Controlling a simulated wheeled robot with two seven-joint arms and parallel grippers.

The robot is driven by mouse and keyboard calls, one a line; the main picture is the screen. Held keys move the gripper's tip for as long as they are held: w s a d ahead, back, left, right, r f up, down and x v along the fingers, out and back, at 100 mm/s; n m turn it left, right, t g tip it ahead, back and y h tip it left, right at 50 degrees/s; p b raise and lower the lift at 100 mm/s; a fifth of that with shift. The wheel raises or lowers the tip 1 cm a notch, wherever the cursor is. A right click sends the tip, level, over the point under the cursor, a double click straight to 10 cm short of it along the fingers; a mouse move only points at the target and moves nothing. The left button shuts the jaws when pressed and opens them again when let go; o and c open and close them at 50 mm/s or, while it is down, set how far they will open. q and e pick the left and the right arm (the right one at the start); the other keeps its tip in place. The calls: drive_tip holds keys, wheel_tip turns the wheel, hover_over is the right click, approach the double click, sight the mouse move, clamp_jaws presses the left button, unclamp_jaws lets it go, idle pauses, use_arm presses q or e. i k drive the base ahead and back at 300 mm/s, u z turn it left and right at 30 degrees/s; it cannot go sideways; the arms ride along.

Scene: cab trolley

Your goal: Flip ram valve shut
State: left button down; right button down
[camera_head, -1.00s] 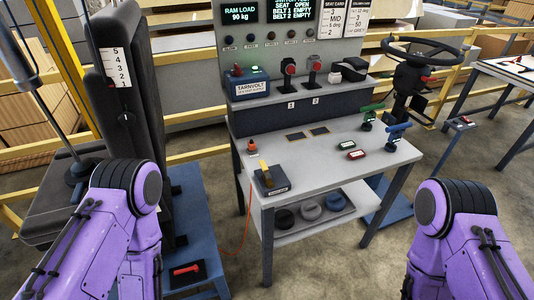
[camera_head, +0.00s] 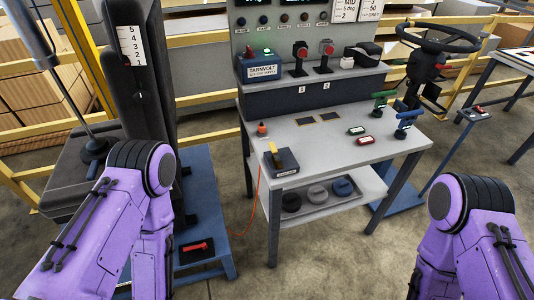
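A red lever (camera_head: 196,247) lies flat on a dark plate low on the blue base, beside the tall black seat back. A black box with an upright yellow lever (camera_head: 274,154) stands on the near left of the grey bench; its label is too small to read. I cannot tell from markings which of the two is the ram valve. The ram's metal rod (camera_head: 62,95) stands at the far left. My two purple arms show at lower left and lower right, bent, with both grippers out of view.
The bench top (camera_head: 330,160) carries an orange-topped plug (camera_head: 262,129), green and blue clamp-like tools and two small blocks. An orange cord hangs down its left side. A steering wheel (camera_head: 437,38) stands behind right. Floor is clear between bench and right arm.

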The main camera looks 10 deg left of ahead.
sight(275, 151)
drive_tip(key=u, duration=0.05)
drive_tip(key=k, duration=1.25)
drive_tip(key=u, duration=0.45)
drive_tip(key=i, duration=0.4)
drive_tip(key=u, duration=1.05)
drive_tip(key=i, duration=1.6)
drive_tip(key=z, duration=0.95)
drive_tip(key=i, duration=0.4)
drive_tip(key=z, duration=0.45)
